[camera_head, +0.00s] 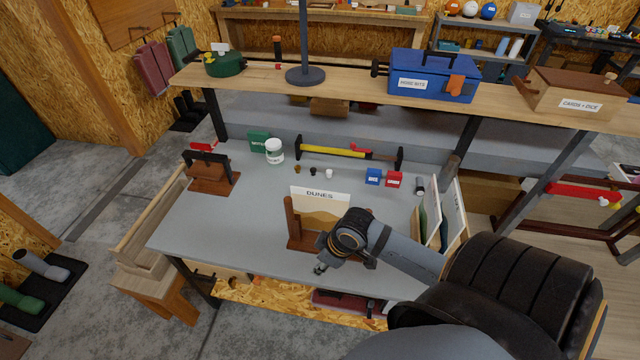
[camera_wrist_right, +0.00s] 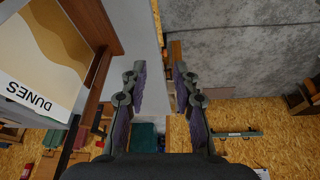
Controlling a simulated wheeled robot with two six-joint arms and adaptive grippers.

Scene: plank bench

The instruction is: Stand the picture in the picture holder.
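The picture (camera_head: 320,204), a cream and tan panel labelled DUNES, stands upright in the brown wooden picture holder (camera_head: 292,222) near the bench's front edge. My right arm hides the picture's lower right part and part of the holder. My right gripper (camera_head: 320,268) is in front of the holder, at the bench's front edge. In the right wrist view, the right gripper (camera_wrist_right: 159,78) is open with nothing between its fingers. The picture (camera_wrist_right: 48,62) and the holder (camera_wrist_right: 100,75) are to the left of the fingers there, apart from them. My left gripper is not in view.
A rack (camera_head: 455,236) with upright panels stands at the bench's right end. A brown stand with a dark frame (camera_head: 212,184) is at the left. A white tub (camera_head: 275,151), yellow bar (camera_head: 335,151) and small boxes (camera_head: 373,176) line the back. The bench's left middle is clear.

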